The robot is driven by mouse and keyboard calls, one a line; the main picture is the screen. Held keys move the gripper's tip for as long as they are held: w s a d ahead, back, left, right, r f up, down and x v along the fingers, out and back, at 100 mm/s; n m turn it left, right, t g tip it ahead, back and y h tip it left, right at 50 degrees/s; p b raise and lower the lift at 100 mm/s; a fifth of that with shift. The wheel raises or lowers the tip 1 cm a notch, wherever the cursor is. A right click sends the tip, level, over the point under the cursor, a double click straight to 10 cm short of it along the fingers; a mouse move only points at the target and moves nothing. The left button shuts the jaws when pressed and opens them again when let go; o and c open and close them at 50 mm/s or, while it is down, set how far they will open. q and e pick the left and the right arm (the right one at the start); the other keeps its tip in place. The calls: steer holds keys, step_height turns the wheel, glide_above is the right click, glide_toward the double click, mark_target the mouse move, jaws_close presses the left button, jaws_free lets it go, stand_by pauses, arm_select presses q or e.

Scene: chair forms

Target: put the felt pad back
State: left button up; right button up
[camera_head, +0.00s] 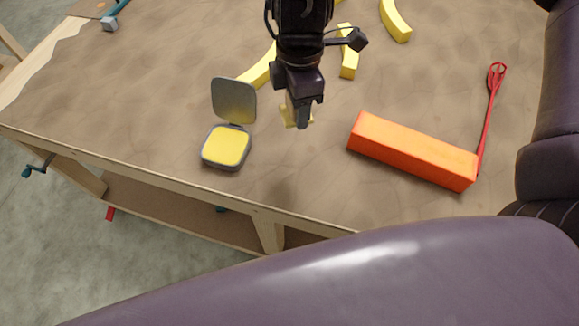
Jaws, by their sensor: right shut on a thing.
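My right gripper (302,112) hangs down from the top middle, shut on a small pale yellow piece (287,114). The fingers hide most of this piece, and I cannot tell for sure that it is the felt pad. It seems to be above the table. To the left of the gripper, a small grey case lies open on the table, its hinged lid (233,100) standing up at the back. A yellow square surface (226,146) fills the inside of the case base. My left gripper is not in view.
An orange block (412,151) lies right of the gripper, with a red tool (491,105) beside its right end. Curved yellow pieces (395,20) and a short yellow piece (349,62) lie farther back. A hammer-like tool (111,20) is at far left. The wooden table's front edge (180,165) runs below the case.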

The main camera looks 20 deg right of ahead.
steer(key=n, duration=0.2)
steer(key=s+a+r+n, duration=0.1)
steer(key=n, duration=0.3)
steer(key=shift+s+a+r+p, duration=0.15)
steer(key=shift+s+r+p, duration=0.15)
steer(key=shift+s, duration=0.1)
steer(key=shift+s+n, duration=0.1)
steer(key=shift+n, duration=0.3)
steer(key=shift+s+a+f, duration=0.1)
steer(key=shift+f, duration=0.2)
glide_above(292, 172)
step_height(292, 172, down, 15)
steer(key=shift+r, duration=0.1)
steer(key=shift+f+b, duration=0.5)
steer(key=shift+f, duration=1.75)
steer(key=shift+f, duration=0.2)
steer(key=o, duration=0.9)
